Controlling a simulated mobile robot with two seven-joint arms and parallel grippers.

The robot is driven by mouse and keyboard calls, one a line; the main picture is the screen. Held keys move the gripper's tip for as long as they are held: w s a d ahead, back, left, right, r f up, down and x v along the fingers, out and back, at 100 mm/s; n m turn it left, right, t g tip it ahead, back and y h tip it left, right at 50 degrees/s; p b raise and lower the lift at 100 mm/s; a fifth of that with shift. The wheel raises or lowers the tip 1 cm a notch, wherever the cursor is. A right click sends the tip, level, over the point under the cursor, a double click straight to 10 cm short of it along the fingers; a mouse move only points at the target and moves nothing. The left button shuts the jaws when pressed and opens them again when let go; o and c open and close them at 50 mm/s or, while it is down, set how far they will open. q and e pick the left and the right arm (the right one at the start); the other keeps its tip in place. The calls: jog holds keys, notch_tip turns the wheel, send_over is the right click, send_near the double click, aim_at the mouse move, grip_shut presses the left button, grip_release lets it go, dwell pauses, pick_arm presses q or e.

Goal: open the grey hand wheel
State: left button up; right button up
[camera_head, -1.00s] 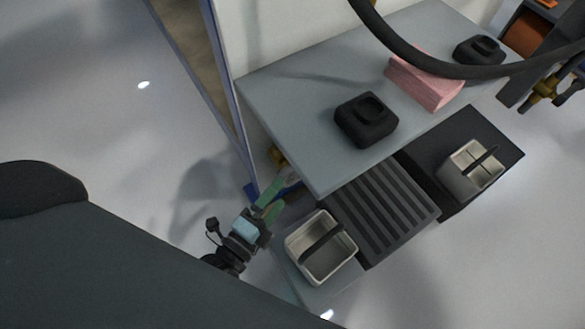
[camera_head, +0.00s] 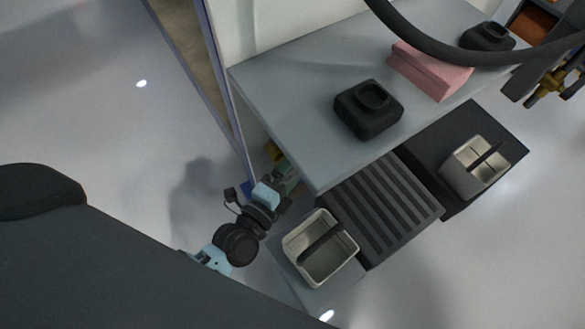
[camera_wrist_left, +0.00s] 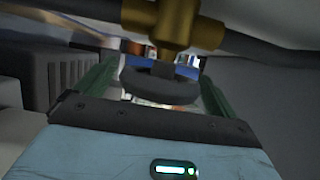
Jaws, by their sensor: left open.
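The grey hand wheel (camera_wrist_left: 158,86) is a dark grey ring on a brass valve body (camera_wrist_left: 165,22), seen close up in the left wrist view. My left gripper (camera_wrist_left: 160,72) is open, with one green finger to each side of the wheel. I cannot tell whether the fingers touch it. In the head view my left gripper (camera_head: 287,182) is at the front left corner of the grey bench, partly hidden under its edge. A bit of brass (camera_head: 272,151) shows beside the bench leg there; the wheel itself is hidden in that view. My right gripper is not in view.
The grey bench top (camera_head: 290,85) overhangs the left gripper. A metal basket (camera_head: 320,262) stands close to its right, beside a ribbed black rack (camera_head: 378,208). Another basket (camera_head: 473,168) is farther right. The floor (camera_head: 100,130) at the left is clear.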

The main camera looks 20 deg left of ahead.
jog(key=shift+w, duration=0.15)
pick_arm(q)
jog(key=shift+c, duration=0.7)
jog(key=c, duration=0.5)
jog(key=shift+c, duration=1.6)
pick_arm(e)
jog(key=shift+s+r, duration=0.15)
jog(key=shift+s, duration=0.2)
